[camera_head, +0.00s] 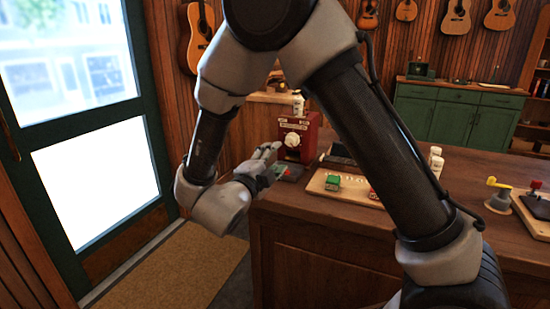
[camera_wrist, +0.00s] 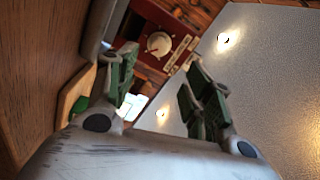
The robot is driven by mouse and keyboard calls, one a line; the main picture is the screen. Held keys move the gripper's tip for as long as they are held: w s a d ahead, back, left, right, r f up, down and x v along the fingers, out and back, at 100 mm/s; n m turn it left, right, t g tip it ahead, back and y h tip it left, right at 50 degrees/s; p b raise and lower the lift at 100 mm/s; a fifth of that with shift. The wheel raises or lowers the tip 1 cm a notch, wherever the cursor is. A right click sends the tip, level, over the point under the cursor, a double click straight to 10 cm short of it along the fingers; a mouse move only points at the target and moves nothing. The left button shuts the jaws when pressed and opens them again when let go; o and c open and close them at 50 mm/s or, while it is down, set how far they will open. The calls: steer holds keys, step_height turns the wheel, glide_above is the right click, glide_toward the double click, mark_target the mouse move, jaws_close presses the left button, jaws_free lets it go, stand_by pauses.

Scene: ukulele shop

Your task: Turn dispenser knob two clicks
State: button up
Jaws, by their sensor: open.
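A red dispenser (camera_head: 300,137) stands near the left end of the wooden counter, with a round white knob (camera_head: 292,139) on its front face. My gripper (camera_head: 268,156) is in front of the dispenser, at about the height of its lower front. In the wrist view, my gripper (camera_wrist: 160,88) is open, with its two green-padded fingers apart and nothing between them. The knob (camera_wrist: 158,44) shows beyond the fingertips, a short way off and apart from them. The red dispenser (camera_wrist: 150,62) surrounds it. The knob's marks are too small to read.
A wooden tray (camera_head: 345,192) with a green item (camera_head: 333,183) and a red item lies on the counter (camera_head: 300,207) right of the dispenser. A glazed door (camera_head: 90,150) is at left.

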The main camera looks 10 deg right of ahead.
mark_target(290, 143)
steer(key=w+d+n, duration=0.2)
steer(key=w+n, duration=0.1)
steer(key=n, duration=0.1)
steer(key=w+d+n+y, duration=0.1)
steer(key=w+d+n, duration=0.1)
steer(key=w+n, duration=0.1)
steer(key=w+d+n, duration=0.3)
steer(key=n, duration=0.2)
steer(key=shift+r+n, duration=0.15)
steer(key=shift+n, duration=0.25)
